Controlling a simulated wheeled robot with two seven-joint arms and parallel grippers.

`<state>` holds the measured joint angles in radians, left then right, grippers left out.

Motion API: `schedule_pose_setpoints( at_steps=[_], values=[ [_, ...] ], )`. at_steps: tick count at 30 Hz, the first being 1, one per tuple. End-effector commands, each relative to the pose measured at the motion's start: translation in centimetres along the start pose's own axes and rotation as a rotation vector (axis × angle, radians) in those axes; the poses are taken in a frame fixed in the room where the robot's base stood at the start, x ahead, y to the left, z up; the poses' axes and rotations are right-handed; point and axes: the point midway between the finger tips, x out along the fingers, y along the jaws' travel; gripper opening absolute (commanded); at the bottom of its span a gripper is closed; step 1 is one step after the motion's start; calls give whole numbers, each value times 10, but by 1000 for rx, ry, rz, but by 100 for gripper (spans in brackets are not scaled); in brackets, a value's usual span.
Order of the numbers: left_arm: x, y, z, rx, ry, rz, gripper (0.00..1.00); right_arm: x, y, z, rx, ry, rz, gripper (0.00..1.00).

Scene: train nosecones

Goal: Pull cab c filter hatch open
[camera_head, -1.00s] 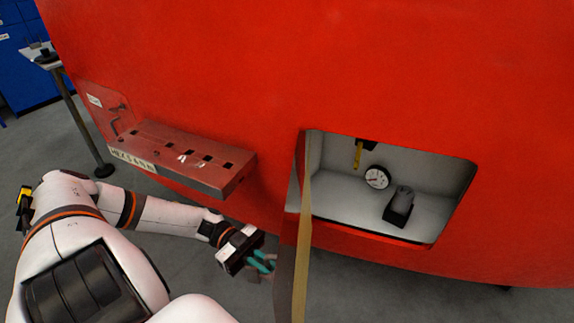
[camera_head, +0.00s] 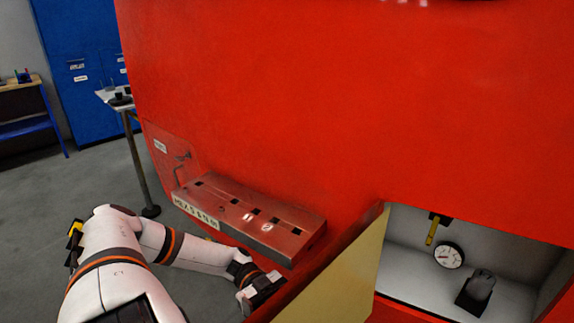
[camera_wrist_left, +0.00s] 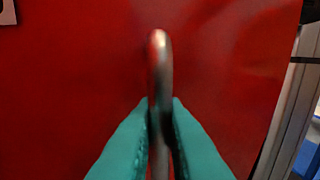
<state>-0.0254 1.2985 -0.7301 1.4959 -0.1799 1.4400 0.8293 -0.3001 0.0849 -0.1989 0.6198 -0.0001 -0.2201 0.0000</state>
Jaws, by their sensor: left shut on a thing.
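The filter hatch (camera_head: 345,270) stands swung out at the left side of its opening in the red cab, its beige inner face showing in the head view. In the left wrist view its red outer face (camera_wrist_left: 80,90) fills most of the picture. A metal bar handle (camera_wrist_left: 160,60) stands out from that face. My left gripper (camera_wrist_left: 158,135) is shut on the handle, with a teal finger on each side. In the head view my left wrist (camera_head: 262,288) is on the outer side of the hatch; the fingertips and handle are not visible there. My right gripper is not in view.
The open compartment (camera_head: 400,282) holds a round gauge (camera_head: 449,255), a yellow lever (camera_head: 433,231) and a dark block (camera_head: 477,290). A red step (camera_head: 255,222) juts from the cab close above my left wrist. A small table (camera_head: 120,97) and blue cabinets (camera_head: 85,60) stand behind.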

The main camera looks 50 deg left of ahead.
Motion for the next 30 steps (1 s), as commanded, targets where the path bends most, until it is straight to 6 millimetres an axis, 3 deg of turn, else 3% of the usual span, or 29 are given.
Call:
schedule_pose_setpoints(
  at_steps=[8,9,10,19,23,30],
  values=[
    [0,-1,-1,-3,3,0,0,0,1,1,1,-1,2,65],
    [0,-1,-1,-3,3,-1,17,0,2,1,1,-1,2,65],
    [0,-1,-1,-3,3,-1,18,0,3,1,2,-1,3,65],
    [0,0,2,0,1,0,18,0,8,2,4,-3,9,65],
    [-1,-1,18,0,3,-2,18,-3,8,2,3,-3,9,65],
    [-1,-2,65,-2,5,-3,18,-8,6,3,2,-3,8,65]
  ],
)
